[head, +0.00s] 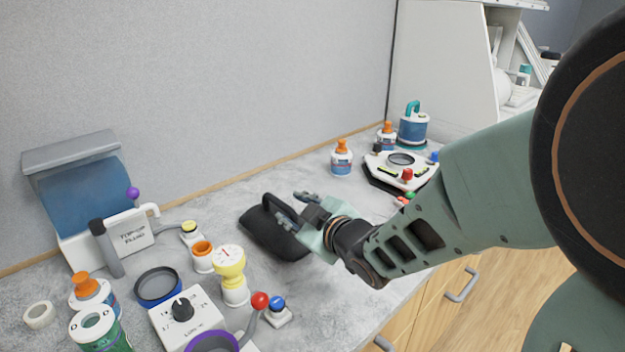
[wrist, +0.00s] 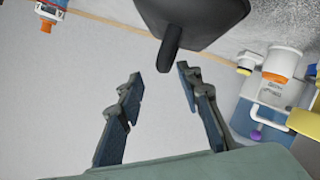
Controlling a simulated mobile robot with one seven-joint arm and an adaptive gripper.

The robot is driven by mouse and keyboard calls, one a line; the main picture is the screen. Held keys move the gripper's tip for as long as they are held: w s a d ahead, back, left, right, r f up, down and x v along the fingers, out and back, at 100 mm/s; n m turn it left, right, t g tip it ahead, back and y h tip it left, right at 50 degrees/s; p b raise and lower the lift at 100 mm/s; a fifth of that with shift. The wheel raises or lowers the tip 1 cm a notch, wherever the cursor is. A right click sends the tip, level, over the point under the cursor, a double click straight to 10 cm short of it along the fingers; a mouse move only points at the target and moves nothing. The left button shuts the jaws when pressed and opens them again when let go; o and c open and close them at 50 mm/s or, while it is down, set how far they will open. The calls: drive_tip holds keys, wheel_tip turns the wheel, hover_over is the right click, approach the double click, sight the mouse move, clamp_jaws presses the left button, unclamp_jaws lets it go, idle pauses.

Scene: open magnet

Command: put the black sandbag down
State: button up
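The black sandbag (head: 262,234) lies on the grey countertop (head: 330,290) in the middle of the head view. In the wrist view the sandbag (wrist: 195,12) is at the top edge, partly out of frame, with its dark strap or handle pointing down toward my fingertips. My gripper (head: 289,203) is at the bag's right side and just above it. In the wrist view my gripper (wrist: 160,82) has its two fingers well apart, with nothing clamped between them. The strap's end appears close to the right finger; I cannot tell whether they touch.
To the left stand a yellow-topped gauge (head: 232,272), a white box with a black knob (head: 186,315) and a blue-panelled dispenser (head: 85,200). An orange-capped bottle (head: 341,160) and a white device (head: 400,170) stand behind on the right.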

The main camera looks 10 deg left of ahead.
sight(280, 202)
drive_tip(key=shift+s+a+x, duration=0.1)
drive_tip(key=shift+a+x, duration=0.05)
drive_tip(key=shift+x, duration=1.5)
drive_tip(key=shift+s+a+x, duration=0.15)
drive_tip(key=shift+x, duration=1.55)
drive_tip(key=shift+c, duration=0.5)
clamp_jaws()
drive_tip(key=shift+w+r, duration=0.1)
drive_tip(key=shift+r, duration=0.2)
